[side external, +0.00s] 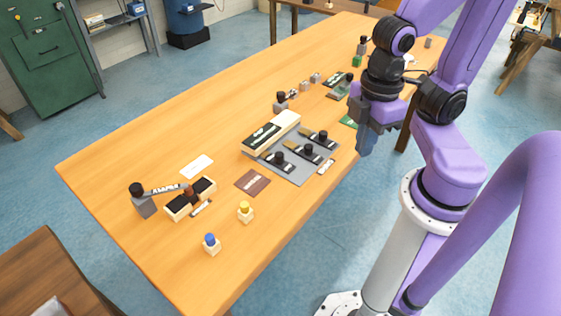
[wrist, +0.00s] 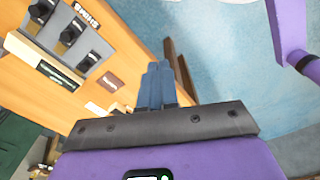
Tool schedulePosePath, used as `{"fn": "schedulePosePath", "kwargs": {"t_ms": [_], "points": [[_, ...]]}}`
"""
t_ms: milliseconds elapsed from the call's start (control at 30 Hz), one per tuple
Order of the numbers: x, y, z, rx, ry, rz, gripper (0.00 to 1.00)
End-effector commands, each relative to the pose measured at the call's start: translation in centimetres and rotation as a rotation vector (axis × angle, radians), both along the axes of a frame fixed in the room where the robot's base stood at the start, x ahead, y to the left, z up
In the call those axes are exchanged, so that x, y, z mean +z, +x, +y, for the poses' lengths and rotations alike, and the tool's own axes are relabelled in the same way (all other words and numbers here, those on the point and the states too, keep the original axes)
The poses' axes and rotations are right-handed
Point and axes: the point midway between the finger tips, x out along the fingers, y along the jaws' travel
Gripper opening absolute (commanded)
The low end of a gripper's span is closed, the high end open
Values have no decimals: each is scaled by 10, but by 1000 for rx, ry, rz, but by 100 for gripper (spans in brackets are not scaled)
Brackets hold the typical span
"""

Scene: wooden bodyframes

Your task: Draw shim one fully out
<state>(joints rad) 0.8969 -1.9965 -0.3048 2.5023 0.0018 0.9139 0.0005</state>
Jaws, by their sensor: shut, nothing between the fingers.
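A grey plate (side external: 300,175) lies on the table and carries several dark flat pieces with black knobs: a left one (side external: 278,160), a middle one (side external: 309,151) and a right one (side external: 323,136). I cannot read which is shim one. A cream block with a dark top (side external: 262,137) stands against the plate's back edge. In the wrist view the knobbed pieces show at upper left, one of them with its knob (wrist: 70,34). My gripper (side external: 365,148) is shut and empty, to the right of the plate and apart from it. Its blue fingers also show in the wrist view (wrist: 158,80).
A brown card (side external: 252,181), a white card (side external: 196,167), blue-topped (side external: 210,244) and yellow-topped (side external: 245,211) blocks, and a cream frame with dark pads (side external: 178,209) lie to the left. Small blocks and green items stand farther back. Bare wood (side external: 115,165) shows at the left.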

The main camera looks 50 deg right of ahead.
Motion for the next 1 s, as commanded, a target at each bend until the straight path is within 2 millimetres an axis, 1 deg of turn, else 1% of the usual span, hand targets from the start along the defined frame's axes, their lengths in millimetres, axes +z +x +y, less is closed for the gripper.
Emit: {"fn": "schedulePosePath", "kwargs": {"t_ms": [400,433,467,500,567,600,667,767,1000], "points": [[0,0,0,0,0,0,0],[0,0,0,0,0,0,3],[0,0,0,-1,0,0,13],[0,1,0,-3,0,0,26],[0,4,1,-15,-1,1,46],[0,8,2,-28,-2,1,54],[0,16,5,-58,-3,1,54],[0,38,9,-131,-6,3,54],[-3,100,12,-337,-12,9,54]]}}
